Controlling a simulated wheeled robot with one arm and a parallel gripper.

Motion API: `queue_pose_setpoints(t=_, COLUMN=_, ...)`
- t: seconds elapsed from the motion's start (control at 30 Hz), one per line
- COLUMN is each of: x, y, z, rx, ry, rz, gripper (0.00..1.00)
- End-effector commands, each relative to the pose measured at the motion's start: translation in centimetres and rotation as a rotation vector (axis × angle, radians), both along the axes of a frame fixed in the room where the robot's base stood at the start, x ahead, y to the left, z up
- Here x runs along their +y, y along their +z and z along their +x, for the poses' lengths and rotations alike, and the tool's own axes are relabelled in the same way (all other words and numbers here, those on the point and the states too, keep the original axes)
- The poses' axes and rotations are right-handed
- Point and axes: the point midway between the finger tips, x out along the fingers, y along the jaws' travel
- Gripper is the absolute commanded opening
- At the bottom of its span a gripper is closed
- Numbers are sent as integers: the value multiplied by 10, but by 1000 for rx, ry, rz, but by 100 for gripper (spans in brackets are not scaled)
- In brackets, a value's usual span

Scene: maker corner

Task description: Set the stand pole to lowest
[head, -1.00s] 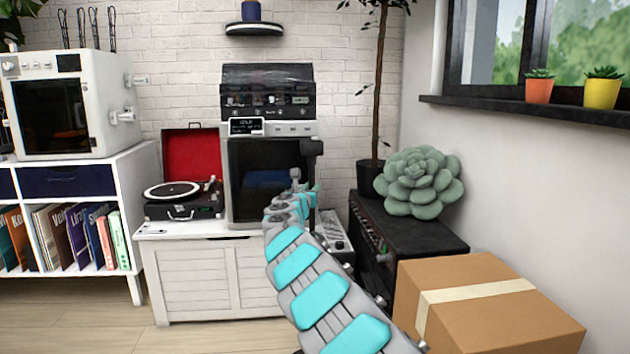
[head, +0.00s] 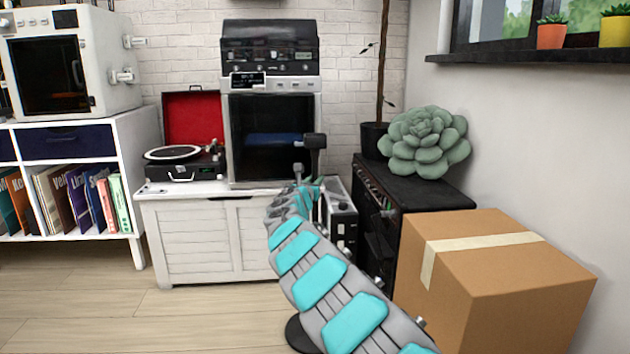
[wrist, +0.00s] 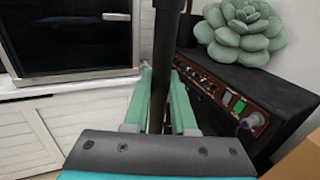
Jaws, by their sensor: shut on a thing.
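The stand pole (head: 314,163) is a thin black upright with a dark block-shaped head (head: 314,141) on top, seen in front of the printer-like cabinet. In the wrist view the pole (wrist: 167,45) runs down from the top edge between the two green fingers. My gripper (wrist: 160,98) is shut on the pole, which stands upright in its jaws. In the head view my gripper (head: 309,188) is just below the pole's head, partly hidden by my arm. A round dark base (head: 300,336) shows on the floor behind my arm. The lower pole is mostly hidden.
A black amplifier-like cabinet (head: 440,193) with a green succulent cushion (head: 425,143) is close on the right. A cardboard box (head: 530,300) stands nearer. A white chest (head: 200,245) with a record player (head: 185,170) is behind. Floor at front left is clear.

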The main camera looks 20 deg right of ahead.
Motion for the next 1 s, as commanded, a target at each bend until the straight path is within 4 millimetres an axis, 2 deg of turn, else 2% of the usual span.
queue_pose_setpoints(t=0.03, x=-1, y=-6, z=0, rx=8, ry=-1, rz=5, gripper=0)
queue_pose_setpoints(t=0.17, x=-1, y=-7, z=0, rx=8, ry=-1, rz=5, gripper=0)
queue_pose_setpoints(t=0.2, x=-1, y=-8, z=0, rx=9, ry=-1, rz=6, gripper=26)
queue_pose_setpoints(t=0.47, x=0, y=-5, z=0, rx=6, ry=0, rz=4, gripper=54)
queue_pose_setpoints(t=0.77, x=1, y=-4, z=-1, rx=5, ry=1, rz=2, gripper=54)
queue_pose_setpoints(t=1.0, x=12, y=-2, z=-11, rx=6, ry=4, rz=-1, gripper=54)
